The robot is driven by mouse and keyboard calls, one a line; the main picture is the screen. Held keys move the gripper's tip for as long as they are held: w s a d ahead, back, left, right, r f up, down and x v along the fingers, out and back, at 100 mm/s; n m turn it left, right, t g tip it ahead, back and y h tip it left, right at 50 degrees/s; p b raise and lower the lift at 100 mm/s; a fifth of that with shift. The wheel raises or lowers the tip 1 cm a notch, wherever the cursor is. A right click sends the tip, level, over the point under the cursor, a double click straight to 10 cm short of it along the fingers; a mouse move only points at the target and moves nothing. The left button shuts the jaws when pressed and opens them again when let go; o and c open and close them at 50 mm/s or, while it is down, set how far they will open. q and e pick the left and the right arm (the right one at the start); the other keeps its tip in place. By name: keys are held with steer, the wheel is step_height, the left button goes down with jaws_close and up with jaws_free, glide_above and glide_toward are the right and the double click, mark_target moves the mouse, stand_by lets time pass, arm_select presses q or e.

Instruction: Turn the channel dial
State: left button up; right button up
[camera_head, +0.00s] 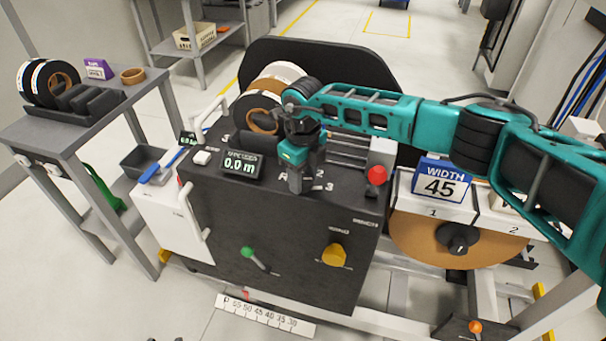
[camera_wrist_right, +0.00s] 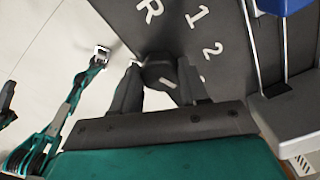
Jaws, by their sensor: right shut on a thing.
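The channel dial is a dark round knob (camera_wrist_right: 160,70) on the machine's black top panel, with the markings R, 1 and 2 around it in the right wrist view. A short white mark on the knob slants toward the lower right; which marking it points at I cannot tell. My right gripper (camera_wrist_right: 158,92) is shut on the knob, with one finger on each side. In the head view my right gripper (camera_head: 301,185) points down at the panel and hides the dial. A teal arm ending in a small gripper (camera_wrist_right: 101,50), probably my left, shows at the left of the wrist view.
A small display (camera_head: 240,164) reading 0.0 m stands left of the gripper. A red knob (camera_head: 376,176) is to the right. A green lever (camera_head: 248,252) and a yellow knob (camera_head: 334,255) are on the front face. A blue WIDTH 45 sign (camera_head: 441,182) stands further right.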

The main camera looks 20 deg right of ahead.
mark_target(304, 179)
steer(key=o, duration=1.1)
steer(key=shift+c, duration=0.2)
steer(key=shift+r, duration=0.15)
step_height(304, 179, up, 13)
steer(key=shift+f, duration=0.2)
